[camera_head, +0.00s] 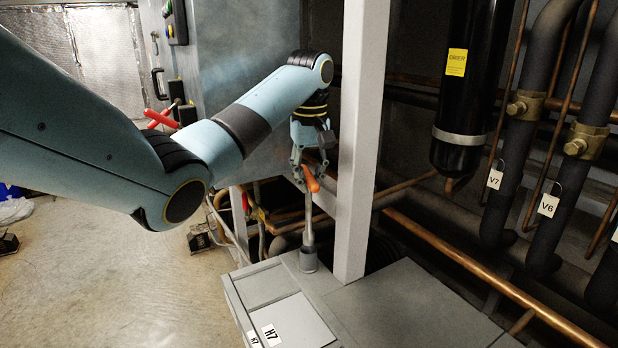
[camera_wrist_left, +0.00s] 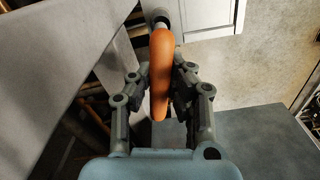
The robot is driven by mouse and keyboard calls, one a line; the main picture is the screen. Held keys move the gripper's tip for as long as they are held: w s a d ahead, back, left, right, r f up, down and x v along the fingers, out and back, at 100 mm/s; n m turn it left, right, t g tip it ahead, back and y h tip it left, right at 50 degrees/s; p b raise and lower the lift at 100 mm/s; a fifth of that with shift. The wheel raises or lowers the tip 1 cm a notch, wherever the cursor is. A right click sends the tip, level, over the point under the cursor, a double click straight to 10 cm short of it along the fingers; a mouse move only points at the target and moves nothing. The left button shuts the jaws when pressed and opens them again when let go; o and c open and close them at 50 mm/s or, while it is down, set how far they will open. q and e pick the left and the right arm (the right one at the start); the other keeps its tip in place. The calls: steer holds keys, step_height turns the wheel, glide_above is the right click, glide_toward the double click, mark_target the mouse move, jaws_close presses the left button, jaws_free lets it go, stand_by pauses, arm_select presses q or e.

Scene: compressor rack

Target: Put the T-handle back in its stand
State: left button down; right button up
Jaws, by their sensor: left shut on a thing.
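The T-handle has an orange grip (camera_head: 311,179) and a grey shaft (camera_head: 309,225). My left gripper (camera_head: 308,176) is shut on the orange grip from above. In the left wrist view the orange grip (camera_wrist_left: 161,75) lies between the two fingers of my left gripper (camera_wrist_left: 160,82). The shaft runs down, near upright, to the stand (camera_head: 308,261), a short grey cup on the grey cabinet top. The shaft's lower end meets the cup's mouth; how deep it sits cannot be told. My right gripper is not in view.
A light grey post (camera_head: 361,140) stands close to the right of the gripper. The cabinet top (camera_head: 405,305) is clear to the right; a label H7 (camera_head: 270,334) is on its front left. Copper pipes (camera_head: 480,275) and a black drier cylinder (camera_head: 465,95) are behind at right.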

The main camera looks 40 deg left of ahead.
mark_target(309, 198)
arm_select(q)
step_height(309, 198, down, 4)
steer(key=shift+r, duration=0.15)
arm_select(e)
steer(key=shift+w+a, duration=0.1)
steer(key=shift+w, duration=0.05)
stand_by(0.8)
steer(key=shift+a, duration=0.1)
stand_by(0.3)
arm_select(q)
steer(key=shift+f, duration=1.55)
